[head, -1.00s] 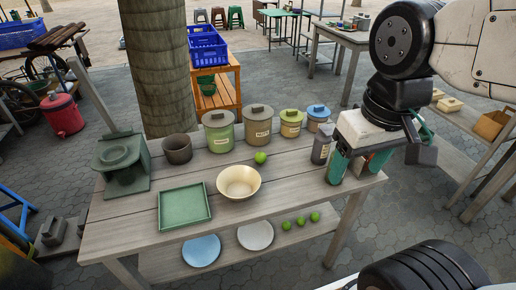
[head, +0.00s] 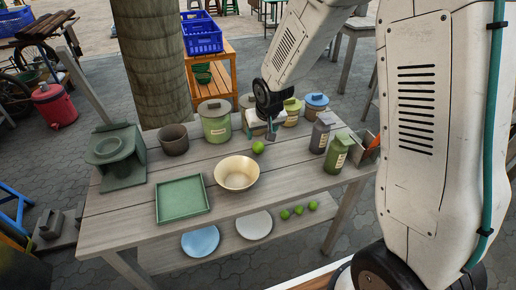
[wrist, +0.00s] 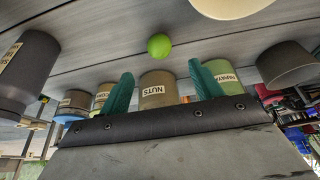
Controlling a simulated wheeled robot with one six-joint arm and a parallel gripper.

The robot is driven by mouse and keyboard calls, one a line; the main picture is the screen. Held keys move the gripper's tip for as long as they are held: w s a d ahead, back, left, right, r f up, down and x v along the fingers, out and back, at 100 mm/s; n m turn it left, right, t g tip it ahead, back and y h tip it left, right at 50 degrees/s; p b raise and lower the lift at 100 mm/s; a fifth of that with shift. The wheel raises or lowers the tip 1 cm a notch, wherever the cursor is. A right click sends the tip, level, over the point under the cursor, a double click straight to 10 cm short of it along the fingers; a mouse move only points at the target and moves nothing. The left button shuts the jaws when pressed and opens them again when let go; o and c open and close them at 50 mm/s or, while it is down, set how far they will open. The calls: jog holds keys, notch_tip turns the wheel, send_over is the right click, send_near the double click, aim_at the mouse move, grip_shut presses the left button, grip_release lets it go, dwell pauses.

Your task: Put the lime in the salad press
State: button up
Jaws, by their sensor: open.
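A bright green lime (head: 258,147) rests on the wooden table behind the cream bowl (head: 237,173); it shows in the wrist view (wrist: 159,46), ahead of the fingers. My gripper (head: 270,134) is above the table close to the lime, behind and slightly right of it in the head view. Its green fingers are apart (wrist: 160,72) with nothing between them. No object is labelled as the salad press. A dark brown clay pot (head: 173,142) stands back left, also visible in the wrist view (wrist: 288,65). A grey-green stand with a round bowl top (head: 112,148) is farther left.
Lidded jars (head: 215,122) stand behind the lime, partly hidden by my arm. A green tray (head: 182,198) lies front left.

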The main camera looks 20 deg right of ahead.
aim_at(259, 144)
jog(key=x, duration=0.9)
jog(key=shift+d+f, duration=0.1)
jog(key=shift+f, duration=0.15)
jog(key=c, duration=1.1)
jog(key=shift+r, duration=0.15)
jog(key=shift+c, duration=0.2)
